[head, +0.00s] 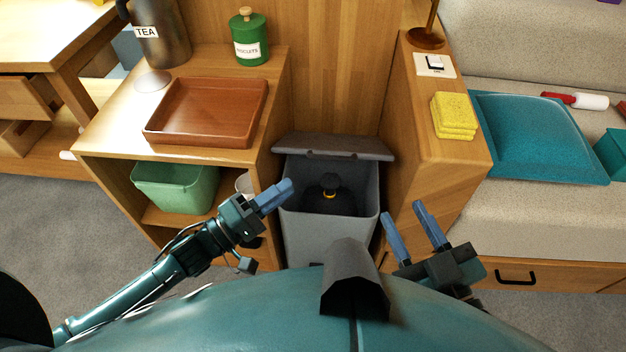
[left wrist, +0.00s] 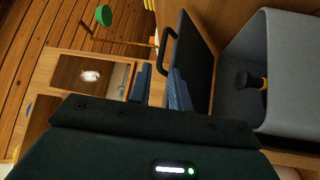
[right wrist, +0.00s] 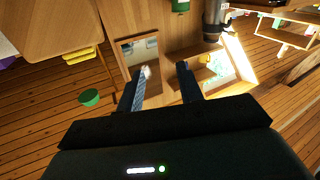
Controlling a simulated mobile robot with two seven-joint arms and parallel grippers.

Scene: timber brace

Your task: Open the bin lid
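The grey bin (head: 325,235) stands between two wooden cabinets in the head view. Its dark lid (head: 335,147) is raised at the back and the bin's mouth is uncovered. A black object with a yellow ring (head: 329,193) is inside. In the left wrist view the lid (left wrist: 197,50) is a dark panel with a handle (left wrist: 166,52), beside the open bin (left wrist: 285,65). My left gripper (head: 289,190) is at the bin's left rim, its fingers slightly apart with nothing seen between them. My right gripper (head: 405,217) is open and empty, right of the bin.
The left cabinet holds a brown tray (head: 207,112) on top and a green tub (head: 175,187) on its shelf. Yellow sponges (head: 453,115) lie on the right cabinet. A sofa with a teal cushion (head: 540,135) is at the right. The cabinets leave narrow room around the bin.

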